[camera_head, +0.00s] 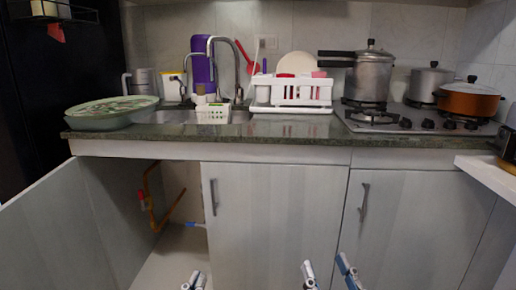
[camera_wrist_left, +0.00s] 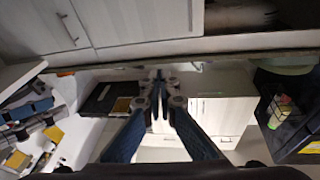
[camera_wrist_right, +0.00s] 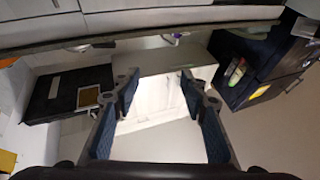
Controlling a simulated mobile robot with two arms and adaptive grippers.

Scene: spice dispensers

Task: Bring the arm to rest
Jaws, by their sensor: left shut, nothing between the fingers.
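My left gripper (camera_head: 194,280) shows at the bottom edge of the head view, in front of the open cabinet. Its fingers are together with nothing between them, as the left wrist view also shows (camera_wrist_left: 158,82). My right gripper (camera_head: 328,268) is at the bottom edge, further right, in front of the closed cabinet doors. Its two fingers are spread apart and empty; the gap shows clearly in the right wrist view (camera_wrist_right: 156,84). Both grippers are apart from the counter and the doors. Most of both arms is out of the head view.
The granite counter (camera_head: 285,130) bears a dish rack (camera_head: 291,94), a covered green bowl (camera_head: 112,112) and a stove with a pressure cooker (camera_head: 369,76) and other pots. A cabinet door (camera_head: 50,228) stands open at left, with pipes (camera_head: 152,205) inside. A white ledge (camera_head: 490,174) juts in at right.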

